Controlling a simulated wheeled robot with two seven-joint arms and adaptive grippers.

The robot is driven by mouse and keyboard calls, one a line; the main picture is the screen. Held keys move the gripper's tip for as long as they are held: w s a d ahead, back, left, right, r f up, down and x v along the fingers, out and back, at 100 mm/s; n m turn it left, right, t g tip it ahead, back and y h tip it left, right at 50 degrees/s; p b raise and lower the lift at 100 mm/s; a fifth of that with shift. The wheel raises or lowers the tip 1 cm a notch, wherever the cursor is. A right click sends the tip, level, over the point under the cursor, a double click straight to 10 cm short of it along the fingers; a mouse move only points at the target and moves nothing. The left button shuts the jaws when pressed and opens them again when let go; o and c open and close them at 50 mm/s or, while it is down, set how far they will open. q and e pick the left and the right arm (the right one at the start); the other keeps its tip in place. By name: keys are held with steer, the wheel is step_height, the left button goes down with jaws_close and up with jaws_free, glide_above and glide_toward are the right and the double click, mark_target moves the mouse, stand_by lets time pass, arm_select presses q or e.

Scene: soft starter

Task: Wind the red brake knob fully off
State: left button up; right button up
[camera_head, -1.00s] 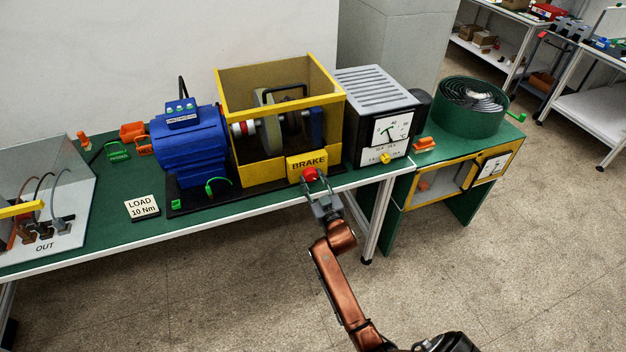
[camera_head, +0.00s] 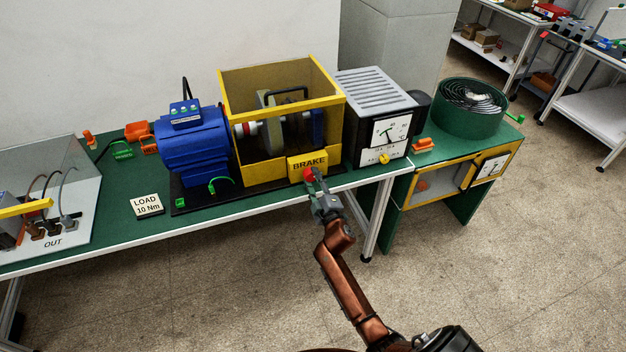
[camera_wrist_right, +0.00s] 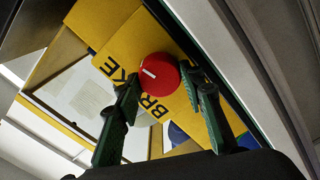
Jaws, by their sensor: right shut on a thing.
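The red brake knob (camera_head: 310,174) sits on the yellow BRAKE plate (camera_head: 308,163) at the front right of the yellow brake housing (camera_head: 262,174). In the right wrist view the knob (camera_wrist_right: 159,73) is round, with a short white mark on its face. My right gripper (camera_head: 315,178) is at the knob from the front, with one dark green finger on each side of it; the fingers also show in the right wrist view (camera_wrist_right: 160,82). It is shut on the knob. The head view partly hides the contact. My left gripper is not in view.
A blue motor (camera_head: 190,145) stands left of the housing, and a grey meter box (camera_head: 378,110) stands right of it. A LOAD 10 Nm sign (camera_head: 148,205) lies near the table's front edge (camera_head: 200,241). The floor in front is clear.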

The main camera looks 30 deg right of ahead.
steer(key=n, duration=0.4)
steer(key=shift+f+n, duration=0.15)
steer(key=shift+n, duration=0.25)
steer(key=n, duration=0.3)
steer(key=shift+n, duration=0.3)
steer(key=n, duration=0.3)
steer(key=shift+n, duration=0.3)
steer(key=shift+n+p, duration=0.3)
steer(key=shift+n, duration=1.5)
steer(key=o, duration=1.2)
steer(key=shift+c, duration=0.2)
steer(key=v, duration=1.2)
